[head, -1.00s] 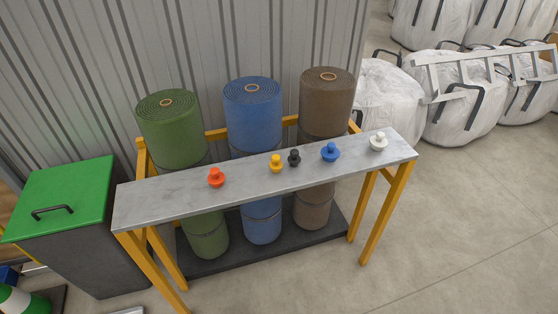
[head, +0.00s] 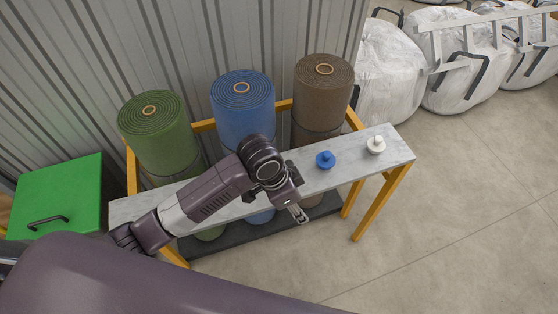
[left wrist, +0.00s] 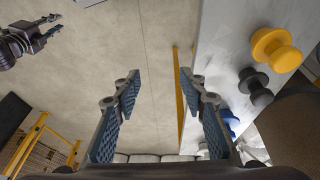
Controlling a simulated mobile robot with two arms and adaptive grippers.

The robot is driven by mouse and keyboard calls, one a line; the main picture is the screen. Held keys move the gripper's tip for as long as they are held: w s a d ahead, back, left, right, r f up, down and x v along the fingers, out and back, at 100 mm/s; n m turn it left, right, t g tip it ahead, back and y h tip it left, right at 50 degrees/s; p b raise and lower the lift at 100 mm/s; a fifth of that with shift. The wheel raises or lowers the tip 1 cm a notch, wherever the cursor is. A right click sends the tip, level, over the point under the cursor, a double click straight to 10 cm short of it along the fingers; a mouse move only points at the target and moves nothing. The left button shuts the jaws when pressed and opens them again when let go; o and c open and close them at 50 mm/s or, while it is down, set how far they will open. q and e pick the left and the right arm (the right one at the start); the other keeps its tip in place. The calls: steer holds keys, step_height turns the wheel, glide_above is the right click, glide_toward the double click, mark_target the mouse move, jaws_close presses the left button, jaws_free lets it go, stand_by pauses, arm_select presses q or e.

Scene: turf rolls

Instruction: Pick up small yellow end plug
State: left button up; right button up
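The small yellow end plug (left wrist: 278,48) shows at the upper right of the left wrist view, standing on the grey bench top (left wrist: 222,50). In the head view my left arm hides it. My left gripper (left wrist: 160,110) is open and empty, its two padded fingers wide apart. In the head view the left gripper (head: 299,213) is at the bench's front edge, over the floor side. The plug lies to the right of the fingers in the wrist view, not between them. My right gripper (left wrist: 52,26) shows at the upper left of the wrist view, fingers apart.
A black plug (left wrist: 255,87) stands close beside the yellow one. A blue plug (head: 325,159) and a white plug (head: 376,145) are farther right on the bench. Green (head: 158,135), blue (head: 243,108) and brown (head: 322,95) turf rolls stand behind it. Floor in front is clear.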

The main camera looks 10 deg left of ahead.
arm_select(q)
steer(key=w+a+r+m+y, duration=0.1)
steer(key=w+a+r, duration=0.1)
steer(key=w+a+r+m, duration=0.1)
steer(key=w+r, duration=0.1)
steer(key=shift+w+a+r+g+y, duration=0.1)
steer(key=shift+w+a+g+y, duration=0.15)
steer(key=shift+a+g+y, duration=0.15)
steer(key=shift+m+g+y, duration=0.4)
steer(key=shift+m+y, duration=0.1)
steer(key=shift+y, duration=0.3)
steer(key=w+a+r, duration=0.1)
steer(key=a, duration=0.1)
steer(key=w+a+r, duration=0.1)
steer(key=a+r, duration=0.1)
steer(key=w+a+r, duration=0.1)
steer(key=w+a, duration=0.1)
steer(key=shift+a+r+p, duration=0.1)
steer(key=shift+r+p, duration=0.05)
steer(key=shift+p, duration=0.15)
step_height(320, 180, down, 7)
steer(key=shift+w+r+p, duration=0.1)
steer(key=shift+p, duration=1.05)
steer(key=shift+f, duration=0.35)
steer(key=shift+c, duration=0.7)
jaws_close()
